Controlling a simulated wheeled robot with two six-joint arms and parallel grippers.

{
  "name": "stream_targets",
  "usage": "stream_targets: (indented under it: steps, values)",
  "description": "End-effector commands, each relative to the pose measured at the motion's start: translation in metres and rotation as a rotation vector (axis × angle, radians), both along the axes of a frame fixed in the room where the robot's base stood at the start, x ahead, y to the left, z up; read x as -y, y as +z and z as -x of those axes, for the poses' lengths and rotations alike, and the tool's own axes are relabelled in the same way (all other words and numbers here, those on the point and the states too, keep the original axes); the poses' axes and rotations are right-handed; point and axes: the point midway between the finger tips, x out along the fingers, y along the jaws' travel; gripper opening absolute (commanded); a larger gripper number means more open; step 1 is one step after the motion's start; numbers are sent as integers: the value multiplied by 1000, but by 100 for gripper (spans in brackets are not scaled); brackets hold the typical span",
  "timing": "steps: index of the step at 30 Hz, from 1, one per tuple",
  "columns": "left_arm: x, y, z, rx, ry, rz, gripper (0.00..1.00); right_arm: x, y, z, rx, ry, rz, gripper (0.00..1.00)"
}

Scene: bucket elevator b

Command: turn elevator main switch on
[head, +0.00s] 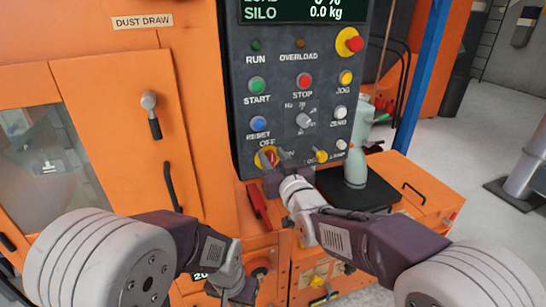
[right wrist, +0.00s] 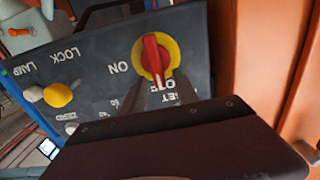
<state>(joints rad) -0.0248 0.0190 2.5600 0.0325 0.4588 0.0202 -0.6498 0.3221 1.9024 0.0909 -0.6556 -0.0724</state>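The main switch is a red knob on a yellow disc at the lower left of the dark control panel (head: 300,85). It shows in the head view (head: 266,158) and close up in the right wrist view (right wrist: 154,57). Its red handle points toward the OFF label, and ON is at its side. My right gripper (head: 284,158) is just in front of the panel by the switch.
A red emergency button (head: 349,42) is at the panel's top right.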

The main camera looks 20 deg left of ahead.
Motion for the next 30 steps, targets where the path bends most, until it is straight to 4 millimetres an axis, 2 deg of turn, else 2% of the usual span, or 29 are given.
stream_targets:
  steps: [3,7,20,30]
  values:
    - [0,0,0,0,0,0,0,0,0,0,0,0,0,36]
    - [0,0,0,0,0,0,0,0,0,0,0,0,0,0]
    - [0,-5,0,0,0,0,0,1,-5,0,-24,0,-21,0]
    - [0,-27,0,0,0,0,0,6,-10,-3,-152,-1,-205,0]
